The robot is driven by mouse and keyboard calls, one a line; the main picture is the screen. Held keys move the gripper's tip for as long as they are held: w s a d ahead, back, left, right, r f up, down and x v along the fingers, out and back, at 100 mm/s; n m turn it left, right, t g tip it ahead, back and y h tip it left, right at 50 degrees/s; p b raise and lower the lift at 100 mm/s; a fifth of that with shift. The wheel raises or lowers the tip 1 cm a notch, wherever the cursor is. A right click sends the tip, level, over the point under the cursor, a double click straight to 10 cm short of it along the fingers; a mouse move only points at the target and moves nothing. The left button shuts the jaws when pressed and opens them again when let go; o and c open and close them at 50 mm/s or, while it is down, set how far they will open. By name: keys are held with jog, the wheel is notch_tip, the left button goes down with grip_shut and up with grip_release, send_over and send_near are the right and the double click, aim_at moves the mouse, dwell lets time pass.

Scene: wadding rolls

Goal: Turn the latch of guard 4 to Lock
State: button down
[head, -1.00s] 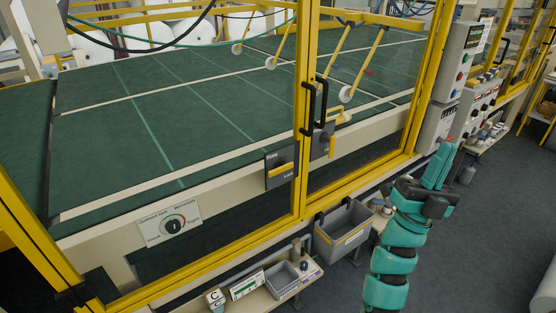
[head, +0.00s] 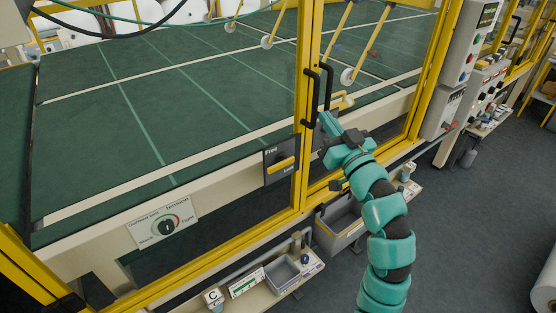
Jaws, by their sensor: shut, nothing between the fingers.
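A dark latch plate (head: 270,171) marked Free at the top and Lock at the bottom sits on the cream rail, left of the yellow post. Its yellow latch handle (head: 284,163) lies crosswise, roughly level, between the two words. A second dark plate just right of the post is mostly hidden by my arm. No guard number is readable. My gripper (head: 328,120) is shut and empty, right of the post, near the black door handles and up and to the right of the marked latch. Its contact with anything cannot be told.
Black door handles (head: 311,97) stand out by the yellow post (head: 304,190). A tension dial (head: 167,226) is on the rail at left. A grey bin (head: 341,228) and a small shelf with trays are below.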

jog(key=a+f+n+g, duration=0.1)
jog(key=a+f+g, duration=0.1)
jog(key=f, duration=0.4)
jog(key=a+f+n+g, duration=0.2)
jog(key=a+f+g, duration=0.1)
jog(key=f+g, duration=0.2)
jog(key=shift+s+a+f, duration=0.15)
jog(key=shift+a+f, duration=0.1)
jog(key=shift+f, duration=0.55)
jog(key=p, duration=0.4)
send_over(281, 165)
jog(key=s+a, duration=0.1)
jog(key=s, duration=0.2)
notch_tip(281, 165, down, 2)
jog(key=shift+w+f, duration=0.1)
jog(key=shift+w, duration=0.05)
notch_tip(281, 165, down, 3)
jog(key=shift+d+r+p, duration=0.1)
jog(key=shift+p, duration=0.3)
jog(key=shift+f, duration=0.7)
jog(key=shift+f, duration=0.15)
